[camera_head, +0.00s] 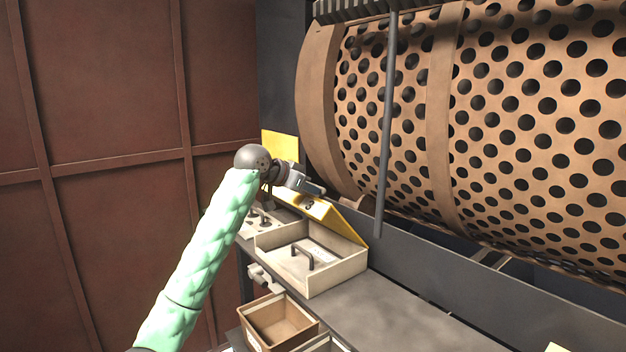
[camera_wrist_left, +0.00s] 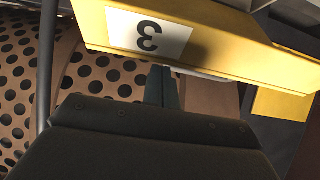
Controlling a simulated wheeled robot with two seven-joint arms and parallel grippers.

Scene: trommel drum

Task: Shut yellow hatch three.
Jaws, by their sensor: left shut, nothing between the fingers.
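Yellow hatch three (camera_head: 345,224) stands raised at the back of an open cream box (camera_head: 340,276) on the grey bench. Its black 3 on a white label fills the top of the left wrist view, upside down on the hatch (camera_wrist_left: 225,50). My left gripper (camera_head: 316,189) is shut and empty at the hatch's upper edge, by the label. In the left wrist view its fingertips (camera_wrist_left: 163,72) overlap the hatch's lower edge; I cannot tell whether they touch. The box holds a dark handle (camera_head: 303,256). My right gripper is not in view.
A perforated drum (camera_head: 470,130) fills the back right, with an upright grey post (camera_head: 386,130) before it. Another yellow panel (camera_head: 279,146) stands behind my left wrist. A brown bin (camera_head: 278,322) sits below the box. The bench (camera_head: 385,312) right of the box is clear.

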